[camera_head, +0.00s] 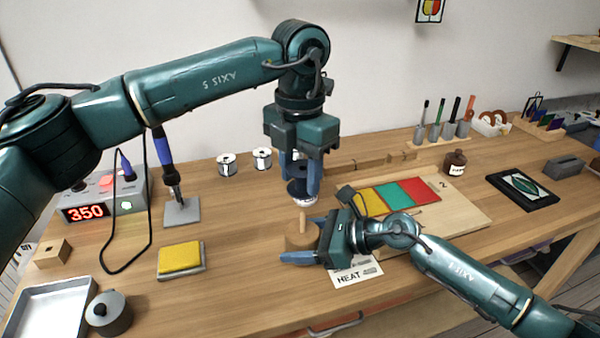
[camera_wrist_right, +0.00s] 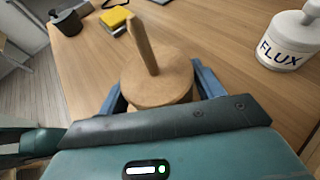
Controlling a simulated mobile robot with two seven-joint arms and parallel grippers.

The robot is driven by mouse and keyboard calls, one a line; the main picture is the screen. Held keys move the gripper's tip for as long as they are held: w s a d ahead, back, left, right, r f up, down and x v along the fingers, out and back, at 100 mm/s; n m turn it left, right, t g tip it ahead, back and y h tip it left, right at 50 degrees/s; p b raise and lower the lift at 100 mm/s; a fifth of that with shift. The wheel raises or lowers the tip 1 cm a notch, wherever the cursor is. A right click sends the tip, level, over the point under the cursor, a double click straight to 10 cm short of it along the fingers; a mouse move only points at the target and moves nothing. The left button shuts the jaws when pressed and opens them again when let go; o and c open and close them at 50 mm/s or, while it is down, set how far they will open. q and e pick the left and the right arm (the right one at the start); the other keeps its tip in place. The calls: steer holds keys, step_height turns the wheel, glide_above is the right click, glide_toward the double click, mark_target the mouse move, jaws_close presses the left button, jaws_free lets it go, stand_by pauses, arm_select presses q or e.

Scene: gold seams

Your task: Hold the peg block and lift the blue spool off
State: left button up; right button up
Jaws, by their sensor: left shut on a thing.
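The blue spool (camera_head: 299,188) is between the fingers of my left gripper (camera_head: 300,184), which is shut on it. The spool is just above the peg tip. The right wrist view shows the block (camera_wrist_right: 158,78) between both fingers, with no spool on the peg.
A HEAT card (camera_head: 356,272) lies beside my right gripper. A yellow sponge (camera_head: 181,257), solder reels (camera_head: 228,165) and a 350 station (camera_head: 100,205) are to the left.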

steer(key=o, duration=0.4)
